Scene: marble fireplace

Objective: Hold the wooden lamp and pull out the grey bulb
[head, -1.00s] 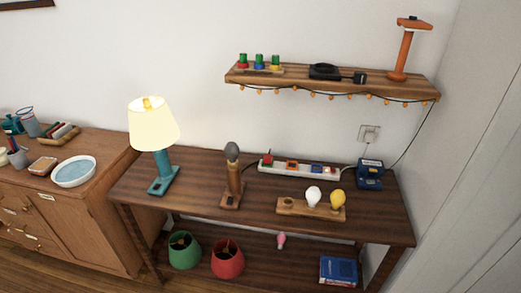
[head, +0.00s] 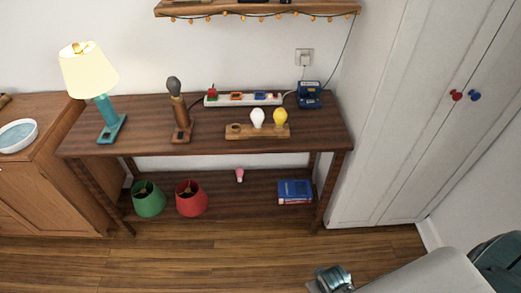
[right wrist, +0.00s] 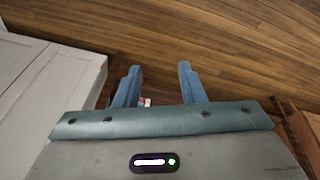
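The wooden lamp (head: 181,120) stands upright on the dark wooden table, without a shade. The grey bulb (head: 174,85) sits in the top of it. My right gripper (head: 330,278) shows at the bottom of the head view, in front of the table and well away from the lamp. In the right wrist view my right gripper (right wrist: 160,84) has its two fingers spread wide, with nothing visibly gripped. My left gripper is in neither view.
A lit teal lamp (head: 106,120) stands left of the wooden lamp. A bulb holder (head: 247,132) with white and yellow bulbs, a power strip (head: 222,100) and a blue device (head: 308,95) lie to the right. Green (head: 148,199) and red (head: 191,198) shades are below. The floor in front is clear.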

